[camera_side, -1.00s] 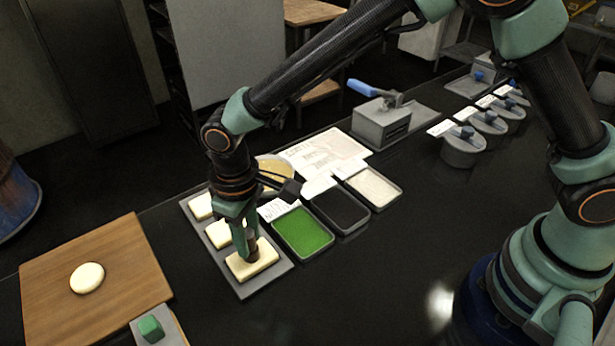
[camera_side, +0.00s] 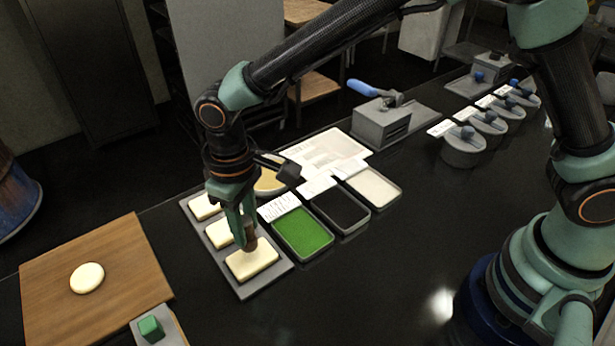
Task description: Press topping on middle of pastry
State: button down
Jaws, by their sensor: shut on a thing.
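My gripper (camera_side: 243,226) points down over the grey tray (camera_side: 240,288) and is shut on a small brown piece (camera_side: 250,241). The brown piece is just above the back part of the nearest pastry (camera_side: 253,263), a pale rectangular block. I cannot tell whether it touches the pastry. The visible top of that pastry is plain. Behind it on the same tray are a middle pastry (camera_side: 219,234), partly hidden by my gripper, and a far pastry (camera_side: 199,207). A shallow tray of green topping (camera_side: 303,234) lies to the right.
A black-filled tray (camera_side: 340,210) and a white-filled tray (camera_side: 374,187) stand beyond the green one. A tan bowl (camera_side: 268,182) is partly hidden behind my gripper. A wooden board (camera_side: 90,255) with round dough (camera_side: 87,278) and a green block (camera_side: 151,328) are at left.

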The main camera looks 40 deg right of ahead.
jog(key=shift+r, duration=1.9)
